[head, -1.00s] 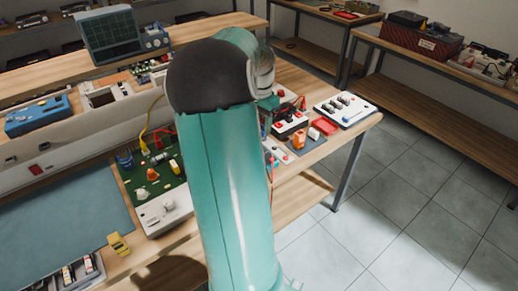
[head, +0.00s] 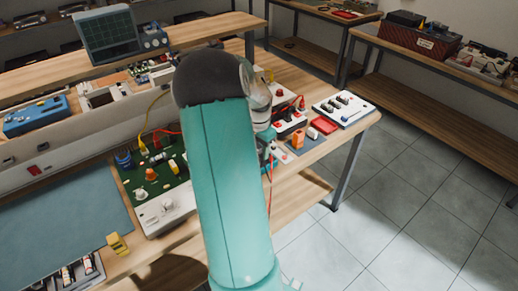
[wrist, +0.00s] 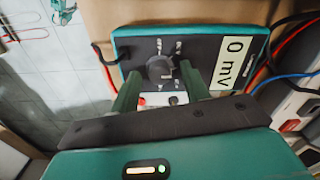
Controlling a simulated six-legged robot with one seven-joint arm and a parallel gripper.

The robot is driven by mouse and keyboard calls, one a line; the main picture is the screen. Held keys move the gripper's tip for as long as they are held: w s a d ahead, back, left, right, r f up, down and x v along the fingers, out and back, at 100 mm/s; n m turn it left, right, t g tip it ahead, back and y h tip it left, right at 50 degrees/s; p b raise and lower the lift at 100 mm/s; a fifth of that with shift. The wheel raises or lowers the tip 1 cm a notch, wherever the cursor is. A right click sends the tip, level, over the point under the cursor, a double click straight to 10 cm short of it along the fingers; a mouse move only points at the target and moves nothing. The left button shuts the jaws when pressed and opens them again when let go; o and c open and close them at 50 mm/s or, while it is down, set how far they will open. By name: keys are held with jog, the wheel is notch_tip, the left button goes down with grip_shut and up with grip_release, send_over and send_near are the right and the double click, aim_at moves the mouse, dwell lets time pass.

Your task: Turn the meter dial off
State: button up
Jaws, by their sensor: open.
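The meter (wrist: 200,40) is a teal-edged box with a black face in the wrist view. Its display (wrist: 233,62) reads "0 mV". The round black dial (wrist: 160,68) has white markings around it; I cannot make out which mark it points to. My gripper (wrist: 159,73) is open, with one green finger on each side of the dial in the picture. I cannot tell whether the fingers touch it. In the head view my arm hides the meter and most of the gripper.
Red and blue cables (wrist: 290,75) run to the right of the meter. In the head view, a green circuit board (head: 155,175) lies left of my arm, and a white switch panel (head: 343,108) sits near the bench's right end. The tiled floor (head: 400,190) is clear.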

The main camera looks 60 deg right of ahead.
jog(key=c, duration=1)
jog(key=shift+n, duration=0.4)
jog(key=n, duration=0.3)
jog(key=shift+n, duration=0.3)
jog(key=n, duration=0.4)
jog(key=shift+n, duration=0.3)
jog(key=n, duration=0.8)
jog(key=shift+n, duration=0.4)
jog(key=shift+w, duration=0.1)
